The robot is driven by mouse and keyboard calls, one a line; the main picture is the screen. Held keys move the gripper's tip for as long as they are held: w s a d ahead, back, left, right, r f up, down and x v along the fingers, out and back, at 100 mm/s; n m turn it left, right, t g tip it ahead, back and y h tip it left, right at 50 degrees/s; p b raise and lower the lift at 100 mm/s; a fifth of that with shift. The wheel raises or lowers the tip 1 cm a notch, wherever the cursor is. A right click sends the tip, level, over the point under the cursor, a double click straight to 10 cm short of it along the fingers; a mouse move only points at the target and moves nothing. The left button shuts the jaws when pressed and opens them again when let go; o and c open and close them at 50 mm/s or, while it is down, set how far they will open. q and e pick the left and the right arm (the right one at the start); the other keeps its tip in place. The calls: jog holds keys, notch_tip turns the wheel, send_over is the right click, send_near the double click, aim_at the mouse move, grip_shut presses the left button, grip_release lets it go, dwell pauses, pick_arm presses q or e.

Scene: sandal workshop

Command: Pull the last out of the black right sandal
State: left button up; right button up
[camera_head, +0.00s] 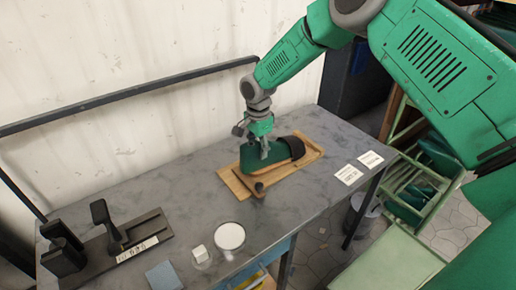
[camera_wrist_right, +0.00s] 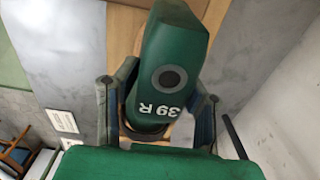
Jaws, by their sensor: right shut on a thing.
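The green last (camera_head: 259,157) lies along the black right sandal (camera_head: 291,147), whose dark strap shows at the right end in the head view. The sandal rests on a wooden board (camera_head: 236,185) on the grey table. My right gripper (camera_head: 264,152) reaches down from above and is shut on the last. How far the last sits inside the sandal is hidden. My left gripper is not in view.
A brown knobbed piece (camera_head: 258,187) lies at the board's front edge. Two white cards (camera_head: 348,174) lie right of it. A black fixture (camera_head: 140,232), white dish (camera_head: 230,236), white block (camera_head: 200,253) and blue pad (camera_head: 163,276) stand at the front left. The wall is close behind.

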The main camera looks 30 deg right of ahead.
aim_at(244, 147)
jog(key=shift+a, duration=0.1)
jog(key=shift+a+r+p, duration=0.15)
jog(key=shift+a+p, duration=0.15)
jog(key=shift+a, duration=0.85)
jog(key=shift+a, duration=0.2)
jog(key=shift+s+a, duration=0.15)
jog(key=shift+a, duration=0.85)
jog(key=shift+p, duration=0.3)
jog(key=shift+s+a+r, duration=0.1)
jog(key=shift+a, duration=1.1)
jog(key=shift+a, duration=0.15)
jog(key=shift+s+a+p, duration=0.1)
jog(key=shift+a+p, duration=0.3)
jog(key=shift+a, duration=0.65)
